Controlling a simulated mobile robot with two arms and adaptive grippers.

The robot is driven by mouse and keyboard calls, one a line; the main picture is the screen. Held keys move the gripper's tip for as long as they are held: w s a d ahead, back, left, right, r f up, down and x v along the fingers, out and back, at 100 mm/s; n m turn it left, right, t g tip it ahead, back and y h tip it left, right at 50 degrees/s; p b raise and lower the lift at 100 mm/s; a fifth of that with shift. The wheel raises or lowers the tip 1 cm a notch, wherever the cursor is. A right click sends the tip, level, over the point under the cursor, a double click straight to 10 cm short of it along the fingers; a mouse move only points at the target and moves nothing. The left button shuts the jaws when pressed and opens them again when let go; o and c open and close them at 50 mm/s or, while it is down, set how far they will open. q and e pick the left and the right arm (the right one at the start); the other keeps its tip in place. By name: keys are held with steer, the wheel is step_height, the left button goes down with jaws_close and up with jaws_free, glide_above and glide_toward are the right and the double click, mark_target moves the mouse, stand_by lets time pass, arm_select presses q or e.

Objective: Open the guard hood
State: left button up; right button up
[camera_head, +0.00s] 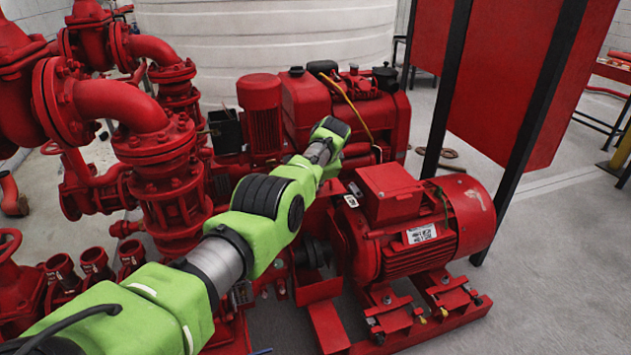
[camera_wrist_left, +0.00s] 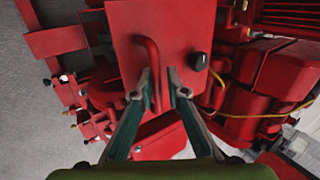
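A flat red panel with a curved red bar handle (camera_wrist_left: 152,62) fills the upper middle of the left wrist view; it looks like the guard hood (camera_wrist_left: 178,28). A black knob (camera_wrist_left: 199,61) sits on its right side. My left gripper (camera_wrist_left: 161,76) has its two fingers apart, one on each side of the handle's lower part. The handle lies closer to the left finger, and I cannot tell whether they touch. In the head view my green left arm reaches to the middle and hides the hood and its own fingers. My right gripper is in neither view.
A red motor (camera_head: 430,235) stands right of my arm. A red engine (camera_head: 345,110) with a yellow hose (camera_head: 350,105) is behind it. Red pipes and valves (camera_head: 160,165) crowd the left. A red cabinet (camera_head: 500,85) on black legs stands back right. Grey floor is free at lower right.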

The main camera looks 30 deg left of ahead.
arm_select(q)
steer(key=shift+v, duration=0.75)
steer(key=shift+s+d+r, duration=0.15)
steer(key=shift+d+r, duration=0.15)
steer(key=shift+r, duration=0.3)
steer(key=v, duration=0.9)
steer(key=shift+s+f, duration=0.1)
